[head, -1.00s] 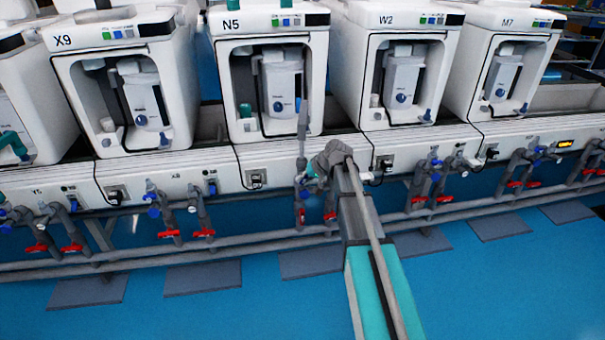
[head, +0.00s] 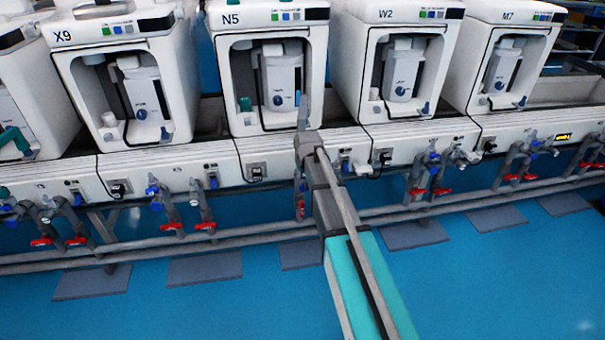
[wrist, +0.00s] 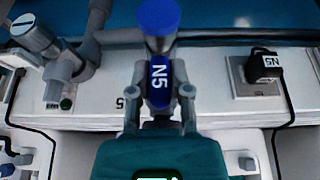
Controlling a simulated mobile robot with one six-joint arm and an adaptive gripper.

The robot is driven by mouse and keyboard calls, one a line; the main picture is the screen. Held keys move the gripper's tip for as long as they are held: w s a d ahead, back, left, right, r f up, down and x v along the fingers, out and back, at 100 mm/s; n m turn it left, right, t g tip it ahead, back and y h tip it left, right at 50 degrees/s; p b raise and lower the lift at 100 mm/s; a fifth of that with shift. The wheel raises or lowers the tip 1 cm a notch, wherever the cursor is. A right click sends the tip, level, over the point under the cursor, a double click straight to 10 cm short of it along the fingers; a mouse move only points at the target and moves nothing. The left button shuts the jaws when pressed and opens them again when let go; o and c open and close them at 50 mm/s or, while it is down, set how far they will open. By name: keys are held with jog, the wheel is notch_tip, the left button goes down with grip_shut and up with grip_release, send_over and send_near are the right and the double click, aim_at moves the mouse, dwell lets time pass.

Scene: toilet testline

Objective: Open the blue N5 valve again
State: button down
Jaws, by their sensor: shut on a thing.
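The blue N5 valve (wrist: 159,85) has a blue handle with a white N5 label and a round blue part above it, in the upper middle of the wrist view. My gripper (wrist: 158,112) is shut on this handle, one finger on each side of it. In the head view, my arm reaches to the panel below the N5 machine (head: 268,75). My arm hides the valve there.
A grey pipe fitting (wrist: 60,50) stands at the left. Red-handled valves (head: 205,226) line the pipes below; the blue floor (head: 220,310) is clear.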

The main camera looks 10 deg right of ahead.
dwell(0.3)
jog(key=c, duration=0.6)
grip_release()
jog(key=shift+o, duration=0.2)
jog(key=s+r+g+p, duration=0.15)
jog(key=s+g, duration=0.25)
jog(key=s, duration=2.5)
notch_tip(320, 180, up, 38)
jog(key=p, duration=3.9)
jog(key=shift+f, duration=0.25)
jog(key=shift+a, duration=0.1)
